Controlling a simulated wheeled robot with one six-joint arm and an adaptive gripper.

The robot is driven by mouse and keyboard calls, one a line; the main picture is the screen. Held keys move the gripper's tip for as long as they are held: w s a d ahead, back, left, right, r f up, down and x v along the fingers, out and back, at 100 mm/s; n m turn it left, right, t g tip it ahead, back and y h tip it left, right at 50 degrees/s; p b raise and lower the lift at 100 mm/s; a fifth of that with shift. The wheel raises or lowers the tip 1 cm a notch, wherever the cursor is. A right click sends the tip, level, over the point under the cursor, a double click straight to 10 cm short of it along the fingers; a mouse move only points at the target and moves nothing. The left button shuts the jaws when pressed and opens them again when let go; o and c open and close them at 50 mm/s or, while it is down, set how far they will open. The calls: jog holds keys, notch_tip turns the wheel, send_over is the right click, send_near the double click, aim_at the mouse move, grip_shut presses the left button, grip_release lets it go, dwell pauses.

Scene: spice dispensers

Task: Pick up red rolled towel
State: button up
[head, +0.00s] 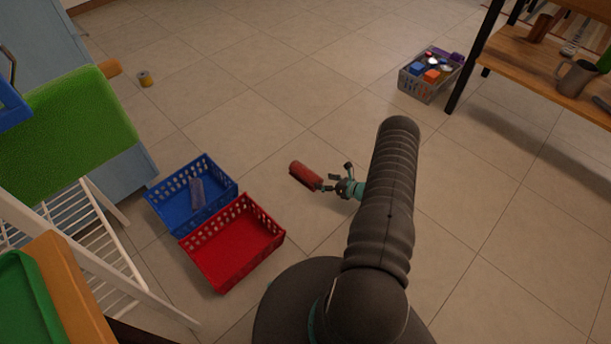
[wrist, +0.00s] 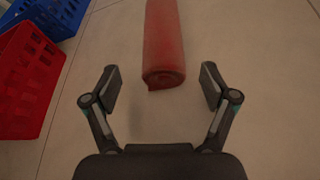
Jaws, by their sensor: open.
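The red rolled towel (head: 305,176) lies on the tiled floor, right of the baskets in the head view. In the wrist view the towel (wrist: 163,45) runs away from me, its near rolled end just ahead of the fingertips and between their lines. My gripper (head: 341,180) is low near the towel's right end in the head view. In the wrist view my gripper (wrist: 160,88) is open and empty, one finger to each side of the towel's near end. I see no contact between the fingers and the towel.
A red basket (head: 238,262) and a blue basket (head: 157,209) holding a blue-grey roll (head: 197,192) stand to the left. A grey crate (head: 411,90) of mixed items sits near a wooden shelf (head: 522,60). A white rack (head: 130,290) is at left. Floor around the towel is clear.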

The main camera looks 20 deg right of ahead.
aim_at(312, 176)
jog(key=shift+x, duration=3.45)
jog(key=shift+d, duration=0.15)
jog(key=c, duration=1.3)
jog(key=shift+c, duration=0.2)
jog(key=shift+r, duration=0.1)
